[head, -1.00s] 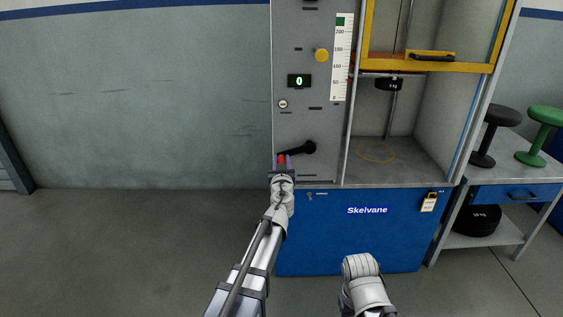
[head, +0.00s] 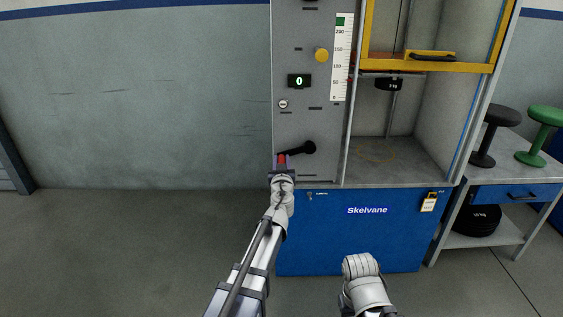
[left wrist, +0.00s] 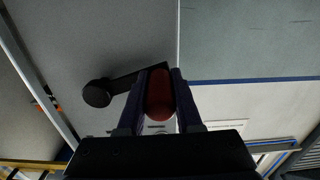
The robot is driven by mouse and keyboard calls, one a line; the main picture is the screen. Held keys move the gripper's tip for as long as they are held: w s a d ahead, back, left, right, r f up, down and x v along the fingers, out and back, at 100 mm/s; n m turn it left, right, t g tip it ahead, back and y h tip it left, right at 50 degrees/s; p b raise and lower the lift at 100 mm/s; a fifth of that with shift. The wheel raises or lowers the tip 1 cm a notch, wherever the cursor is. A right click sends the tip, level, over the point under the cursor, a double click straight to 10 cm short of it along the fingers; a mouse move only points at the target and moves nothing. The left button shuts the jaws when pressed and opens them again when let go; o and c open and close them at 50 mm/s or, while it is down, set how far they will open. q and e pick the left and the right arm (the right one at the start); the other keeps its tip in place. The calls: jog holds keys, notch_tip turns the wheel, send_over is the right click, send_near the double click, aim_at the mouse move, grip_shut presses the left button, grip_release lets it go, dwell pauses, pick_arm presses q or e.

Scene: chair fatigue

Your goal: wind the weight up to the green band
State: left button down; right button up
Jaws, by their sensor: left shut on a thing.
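The crank on the grey machine panel has a black arm and hub (head: 309,148) and a red grip (head: 282,159) at its left end. My left gripper (head: 283,168) is shut on the red grip, which also shows between the fingers in the left wrist view (left wrist: 160,94). The black weight (head: 389,84) hangs inside the machine's bay, just below the yellow frame. A white scale (head: 340,65) stands on the panel with the green band (head: 341,20) at its top.
A green display (head: 299,81) reads 0, below a yellow knob (head: 321,55). The yellow guard frame (head: 480,68) is across the upper bay. A blue cabinet (head: 360,245) is below. A side table (head: 515,172) holds black and green stools. The floor at left is clear.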

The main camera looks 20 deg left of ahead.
pick_arm(q)
jog(key=shift+a+r, duration=0.1)
jog(key=shift+r, duration=0.15)
dwell(0.3)
